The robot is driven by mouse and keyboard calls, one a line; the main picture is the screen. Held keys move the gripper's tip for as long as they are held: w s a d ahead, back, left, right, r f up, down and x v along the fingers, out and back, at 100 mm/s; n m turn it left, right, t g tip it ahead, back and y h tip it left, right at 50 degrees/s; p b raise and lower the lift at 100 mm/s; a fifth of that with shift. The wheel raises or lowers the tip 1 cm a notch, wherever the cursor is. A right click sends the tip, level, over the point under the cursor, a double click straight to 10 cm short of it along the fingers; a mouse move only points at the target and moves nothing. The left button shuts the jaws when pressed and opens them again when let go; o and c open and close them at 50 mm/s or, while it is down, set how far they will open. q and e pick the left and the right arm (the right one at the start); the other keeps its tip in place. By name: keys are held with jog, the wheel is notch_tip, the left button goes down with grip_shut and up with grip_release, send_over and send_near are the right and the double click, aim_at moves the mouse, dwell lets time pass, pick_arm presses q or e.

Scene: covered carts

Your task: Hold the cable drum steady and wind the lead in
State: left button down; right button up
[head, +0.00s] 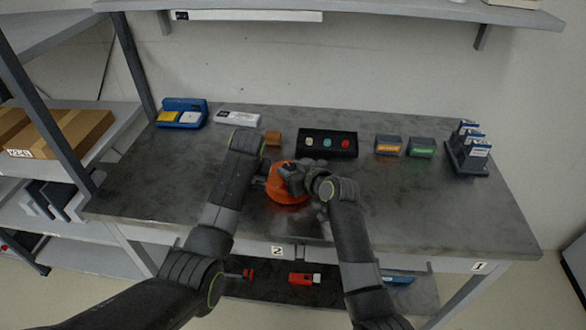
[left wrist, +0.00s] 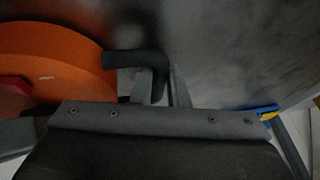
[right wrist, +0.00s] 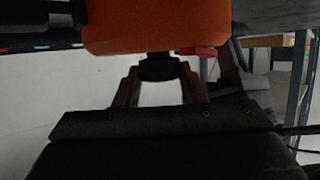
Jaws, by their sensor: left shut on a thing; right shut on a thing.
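The orange cable drum (head: 284,190) stands near the middle of the table, partly hidden by my grippers. Its orange side also shows in the left wrist view (left wrist: 50,60) and the right wrist view (right wrist: 155,25). My left gripper (left wrist: 163,85) is at the drum's left side, shut on a bent black handle (left wrist: 135,60) that sticks out beside the drum. My right gripper (right wrist: 160,80) is at the drum's right, shut on a short black knob (right wrist: 158,66) next to the orange side. The lead cannot be made out.
Behind the drum are a black box with three coloured buttons (head: 328,143) and a small brown block (head: 272,138). A blue case (head: 182,113) stands back left. Two grey boxes (head: 389,145) and a dark rack (head: 466,155) stand right. The table front right is clear.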

aim_at(292, 169)
jog(key=shift+f+m+h, duration=0.15)
jog(key=shift+m+h, duration=0.25)
jog(key=shift+h, duration=0.1)
jog(key=o, duration=1)
notch_tip(292, 169, up, 10)
jog(key=shift+r, duration=0.1)
